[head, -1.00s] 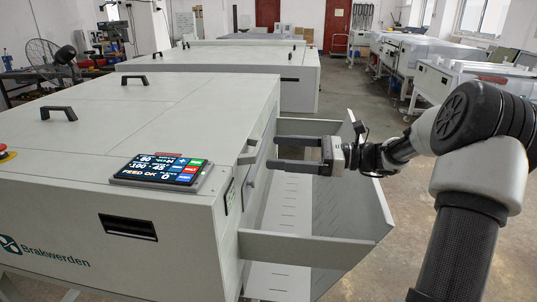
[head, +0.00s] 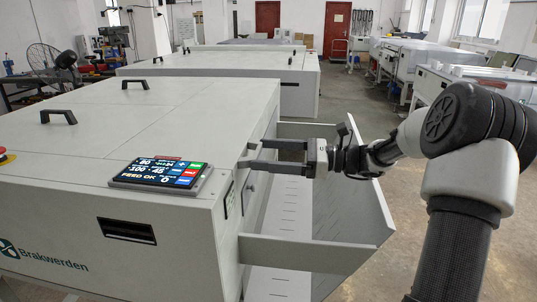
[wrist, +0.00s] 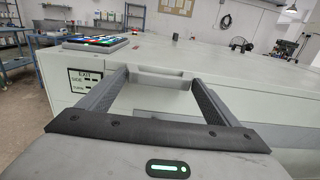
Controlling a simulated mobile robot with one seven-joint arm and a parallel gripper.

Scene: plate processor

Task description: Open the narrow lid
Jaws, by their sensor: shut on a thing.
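The plate processor's large grey top carries panels split by thin seams, and it lies flat. A pale handle (wrist: 160,78) sits at its edge in the wrist view, by what looks like the narrow lid; I cannot tell that lid's exact outline. My gripper (head: 244,156) reaches from the right to this edge in the head view. It also shows in the wrist view (wrist: 159,77), with one dark finger at each end of the handle, shut on it. The fingers partly hide the handle in the head view.
An open tray (head: 320,253) with raised walls juts from the machine's right side, below my gripper. A control screen (head: 160,172) lies on the top, close to the left of my fingers. Two black handles (head: 58,116) (head: 136,83) stand farther left.

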